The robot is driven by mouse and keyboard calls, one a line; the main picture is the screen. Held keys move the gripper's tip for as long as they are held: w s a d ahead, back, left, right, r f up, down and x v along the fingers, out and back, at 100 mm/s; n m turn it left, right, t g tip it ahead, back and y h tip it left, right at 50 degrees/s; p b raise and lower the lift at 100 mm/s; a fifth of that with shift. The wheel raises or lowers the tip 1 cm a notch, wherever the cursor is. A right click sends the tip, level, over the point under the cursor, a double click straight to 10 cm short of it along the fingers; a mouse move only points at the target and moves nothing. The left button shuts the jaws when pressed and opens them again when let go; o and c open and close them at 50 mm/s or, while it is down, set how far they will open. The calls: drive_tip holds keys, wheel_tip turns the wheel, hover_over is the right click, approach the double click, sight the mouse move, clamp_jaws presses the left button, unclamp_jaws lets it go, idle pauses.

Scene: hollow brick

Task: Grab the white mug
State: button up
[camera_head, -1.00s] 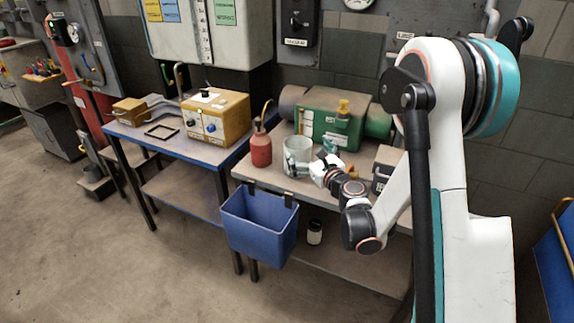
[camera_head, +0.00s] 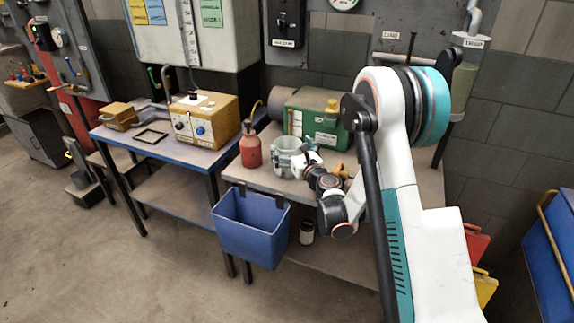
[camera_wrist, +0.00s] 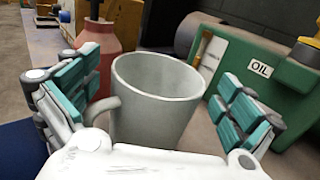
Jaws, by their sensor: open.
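The white mug (camera_wrist: 158,98) stands upright on the bench in the wrist view, its handle toward the left. It looks greyish white and also shows in the head view (camera_head: 287,157), partly hidden by my gripper. My gripper (camera_wrist: 160,100) is open, with one teal-padded finger on each side of the mug. The left finger is close to the handle, and I cannot tell whether it touches. A gap shows between the right finger and the mug.
A red oil can (camera_head: 250,147) stands just left of the mug. A green oil box (camera_head: 318,122) sits behind and to the right. A blue bin (camera_head: 250,228) hangs at the bench front. A yellow control box (camera_head: 205,120) is on the left table.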

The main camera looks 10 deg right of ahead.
drive_tip(key=shift+w+a, duration=0.1)
drive_tip(key=shift+w, duration=0.3)
drive_tip(key=shift+r, duration=0.1)
drive_tip(key=shift+c, duration=0.2)
drive_tip(key=c, duration=1.4)
drive_tip(key=shift+o, duration=0.2)
